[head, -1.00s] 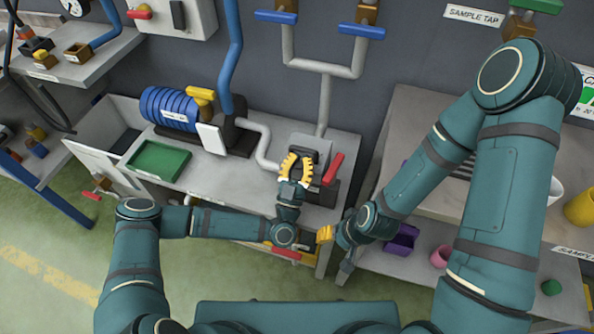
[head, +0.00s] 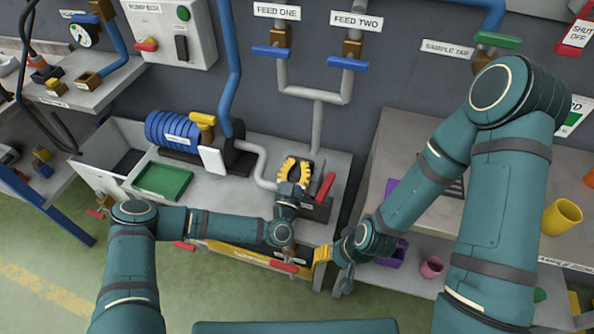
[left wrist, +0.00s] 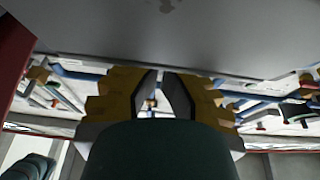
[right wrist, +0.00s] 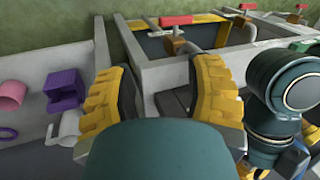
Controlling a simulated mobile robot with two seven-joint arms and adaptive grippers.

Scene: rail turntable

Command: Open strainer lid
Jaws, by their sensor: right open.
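The strainer (head: 316,212) is a dark and grey box on the grey bench, with a red handle (head: 326,187) at its right side. My left gripper (head: 295,161) is over the strainer, left of the red handle, and hides much of its top. In the left wrist view its yellow fingertips (left wrist: 163,76) are close together with a narrow gap and nothing clear between them. A flat grey surface fills the top of that view. I cannot tell whether it is the lid. My right gripper (right wrist: 165,75) is open and empty, low in front of the bench's right end.
A blue ribbed pump (head: 172,132) and a green tray (head: 163,180) stand left on the bench. Pipes with blue valve handles (head: 348,63) rise behind the strainer. A lower shelf at right holds a purple block (head: 392,254) and a pink cup (head: 432,267).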

